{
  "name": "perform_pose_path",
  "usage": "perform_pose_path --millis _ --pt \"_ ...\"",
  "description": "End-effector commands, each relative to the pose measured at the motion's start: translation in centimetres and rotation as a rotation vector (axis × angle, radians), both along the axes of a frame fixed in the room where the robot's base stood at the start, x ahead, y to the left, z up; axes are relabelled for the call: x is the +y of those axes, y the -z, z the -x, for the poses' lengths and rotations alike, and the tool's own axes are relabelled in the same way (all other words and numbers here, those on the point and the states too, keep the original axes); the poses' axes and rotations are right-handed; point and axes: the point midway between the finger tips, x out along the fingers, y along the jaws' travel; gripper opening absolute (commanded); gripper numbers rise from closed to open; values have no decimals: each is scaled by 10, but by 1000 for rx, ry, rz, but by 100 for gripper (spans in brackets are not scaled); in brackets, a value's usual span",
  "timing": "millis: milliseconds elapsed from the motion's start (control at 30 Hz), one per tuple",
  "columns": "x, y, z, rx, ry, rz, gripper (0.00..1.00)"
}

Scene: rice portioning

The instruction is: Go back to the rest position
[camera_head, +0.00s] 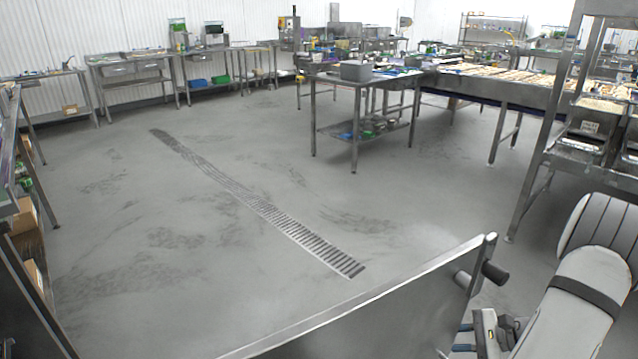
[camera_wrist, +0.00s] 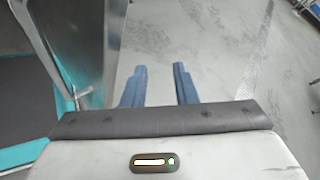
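My gripper (camera_wrist: 159,68) points over the bare grey floor in the wrist view. Its two blue fingers stand apart with an empty gap between them. In the head view my gripper (camera_head: 459,337) shows at the bottom right, partly cut off by the frame edge, close beside a metal panel (camera_head: 385,312). The same panel (camera_wrist: 98,40) stands to the left of the fingers in the wrist view. I cannot tell whether anything touches it.
A metal table (camera_head: 338,85) with a grey tub stands in the middle distance. A long conveyor (camera_head: 485,84) runs at the right. A metal rack (camera_head: 535,185) stands near the right, shelves (camera_head: 22,215) at the left. The floor around the drain grate (camera_head: 290,222) is clear.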

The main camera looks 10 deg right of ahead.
Motion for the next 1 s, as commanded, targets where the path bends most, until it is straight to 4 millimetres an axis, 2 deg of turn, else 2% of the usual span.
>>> perform_pose_path --millis 33,100,300,467,500,567,767,1000 --pt "11 -28 -18 -75 -132 89 26" --pt "25 -46 -39 -195 -324 211 26" --pt "62 -90 -92 -524 -803 459 26" --pt "91 -122 -126 -755 -1114 581 26" --pt "99 -136 -132 -800 -1185 609 26" --pt "110 -159 -132 -816 -1248 642 26" --pt "138 -224 -113 -737 -1312 718 26" --pt "182 -322 -74 -638 -1385 873 26"
